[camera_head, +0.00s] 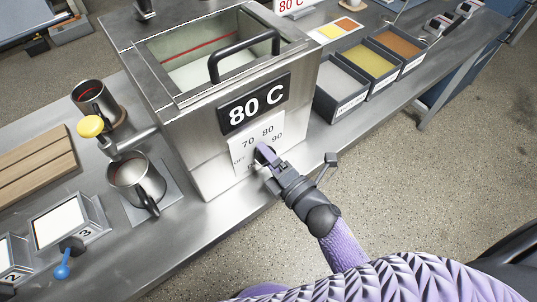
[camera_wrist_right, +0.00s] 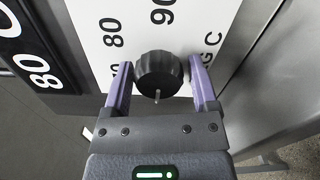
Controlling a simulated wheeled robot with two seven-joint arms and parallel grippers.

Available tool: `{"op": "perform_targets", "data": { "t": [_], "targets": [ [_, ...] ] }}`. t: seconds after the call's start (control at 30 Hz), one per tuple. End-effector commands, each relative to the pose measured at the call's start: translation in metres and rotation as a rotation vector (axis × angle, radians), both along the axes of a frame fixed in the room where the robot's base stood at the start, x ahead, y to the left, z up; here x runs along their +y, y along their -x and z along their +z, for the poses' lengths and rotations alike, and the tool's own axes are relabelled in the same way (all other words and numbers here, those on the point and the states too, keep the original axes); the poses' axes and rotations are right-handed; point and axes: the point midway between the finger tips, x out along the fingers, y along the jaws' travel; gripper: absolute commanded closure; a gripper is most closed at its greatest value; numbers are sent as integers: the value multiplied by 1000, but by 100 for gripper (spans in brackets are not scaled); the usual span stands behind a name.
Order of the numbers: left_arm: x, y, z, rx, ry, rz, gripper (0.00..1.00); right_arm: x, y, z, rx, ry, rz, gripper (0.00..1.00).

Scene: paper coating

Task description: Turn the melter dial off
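The melter (camera_head: 200,100) is a steel box with an open top and a black "80 C" display (camera_head: 253,103). Its front has a white dial plate (camera_head: 240,143) marked OFF, 70, 80 and 90. The black round dial (camera_wrist_right: 160,73) shows a pale mark at its lower edge in the right wrist view, on the side away from 90. My right gripper (camera_wrist_right: 161,78) has its two purple fingers on either side of the dial. Narrow gaps seem to show beside it, so the fingers look open around it. In the head view, the gripper (camera_head: 264,155) partly covers the dial. My left gripper is not visible.
Bins of grey, yellow and orange material (camera_head: 372,62) stand at right. A numbered stand (camera_head: 62,222) is at lower left. Open floor (camera_head: 460,150) lies right of the bench.

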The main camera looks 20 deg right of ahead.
Motion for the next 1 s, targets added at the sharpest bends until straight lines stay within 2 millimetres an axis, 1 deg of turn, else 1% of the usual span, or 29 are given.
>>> {"op": "perform_targets", "data": {
  "t": [0.03, 0.07, 0.1, 0.33, 0.4, 0.47, 0.57, 0.7, 0.8, 0.9, 1.0],
  "targets": [
    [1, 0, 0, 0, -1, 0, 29, 0, 0, 0, -1, 0, 0, 12],
    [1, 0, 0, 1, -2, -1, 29, 0, 0, 0, -1, -1, 0, 6],
    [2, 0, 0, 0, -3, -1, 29, 0, 0, 0, -1, -1, 0, 4],
    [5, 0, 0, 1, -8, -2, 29, 0, 0, 1, -2, -3, 0, 4],
    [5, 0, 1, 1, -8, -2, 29, -1, 4, 1, -1, -3, 0, 4],
    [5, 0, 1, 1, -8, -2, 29, -4, 11, 0, 0, -3, 0, 4],
    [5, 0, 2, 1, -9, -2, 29, -11, 32, 0, 2, -2, 0, 4],
    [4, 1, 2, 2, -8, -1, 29, -23, 64, 0, 3, -1, 0, 4],
    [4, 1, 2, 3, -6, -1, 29, -30, 81, 0, 2, -2, 0, 4],
    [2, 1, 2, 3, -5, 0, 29, -33, 91, 0, -1, -1, 0, 4],
    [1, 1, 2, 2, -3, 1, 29, -34, 94, 1, -1, -2, 0, 4]
  ]
}}
